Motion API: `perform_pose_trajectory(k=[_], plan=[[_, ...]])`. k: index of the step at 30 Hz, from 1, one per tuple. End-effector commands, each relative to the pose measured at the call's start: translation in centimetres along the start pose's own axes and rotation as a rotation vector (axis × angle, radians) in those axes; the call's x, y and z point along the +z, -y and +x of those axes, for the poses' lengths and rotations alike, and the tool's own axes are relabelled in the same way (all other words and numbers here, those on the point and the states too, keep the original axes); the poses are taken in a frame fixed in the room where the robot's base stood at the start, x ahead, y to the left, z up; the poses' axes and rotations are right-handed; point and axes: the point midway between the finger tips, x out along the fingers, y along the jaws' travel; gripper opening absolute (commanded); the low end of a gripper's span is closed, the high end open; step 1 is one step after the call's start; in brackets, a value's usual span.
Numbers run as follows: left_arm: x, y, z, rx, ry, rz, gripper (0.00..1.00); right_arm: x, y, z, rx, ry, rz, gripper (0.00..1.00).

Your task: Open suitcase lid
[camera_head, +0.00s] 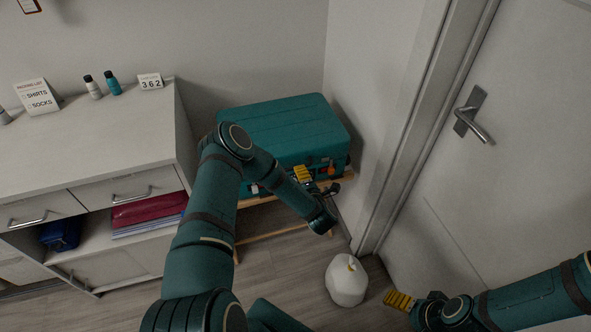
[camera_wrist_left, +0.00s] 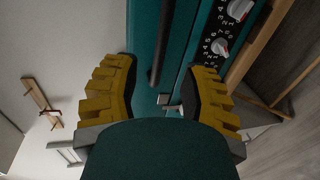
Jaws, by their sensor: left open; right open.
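A teal suitcase (camera_head: 290,128) lies flat on a low wooden stand against the back wall, with its lid down. My left gripper (camera_head: 304,174) is at the suitcase's front side, near its right end. In the left wrist view my left gripper (camera_wrist_left: 165,92) is open, its yellow ridged fingers spread before the teal suitcase (camera_wrist_left: 172,55). A dark bar, like a handle, and white number dials (camera_wrist_left: 230,25) show on the case there. No contact can be made out. My right gripper (camera_head: 400,300) is open and empty at lower right, far from the suitcase.
A white cabinet (camera_head: 90,140) with drawers and small bottles stands left of the suitcase. The wooden stand (camera_head: 262,198) is below it. A white rounded object (camera_head: 346,282) sits on the floor. A door with a metal handle (camera_head: 474,122) closes off the right side.

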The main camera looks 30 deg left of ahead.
Motion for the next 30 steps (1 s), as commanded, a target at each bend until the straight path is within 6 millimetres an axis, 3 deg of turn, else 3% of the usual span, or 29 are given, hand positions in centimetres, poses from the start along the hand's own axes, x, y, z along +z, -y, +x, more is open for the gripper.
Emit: perform_pose_trajectory(k=[3, 9, 23, 27, 30], plan=[[-0.1, 0.1, 2.3, 0.002, -0.004, 0.0, 0.43, -0.1, -0.2, 0.5, 0.0, -0.002, 0.0, 0.85], [0.0, 0.1, 4.9, 0.001, 0.0, 0.0, 0.43, -0.1, -0.3, 0.9, 0.0, -0.005, -0.001, 0.85], [0.0, 0.0, 5.8, -0.001, 0.001, 0.001, 0.46, -0.1, -0.4, 1.0, 0.0, -0.006, -0.001, 0.85], [0.0, 0.0, 5.8, -0.001, 0.001, 0.001, 0.0, -0.1, -0.4, 1.0, 0.0, -0.006, -0.001, 0.85], [0.0, 0.0, 5.8, -0.001, 0.001, 0.001, 0.0, -0.1, -0.4, 1.0, 0.0, -0.006, -0.001, 0.85]])
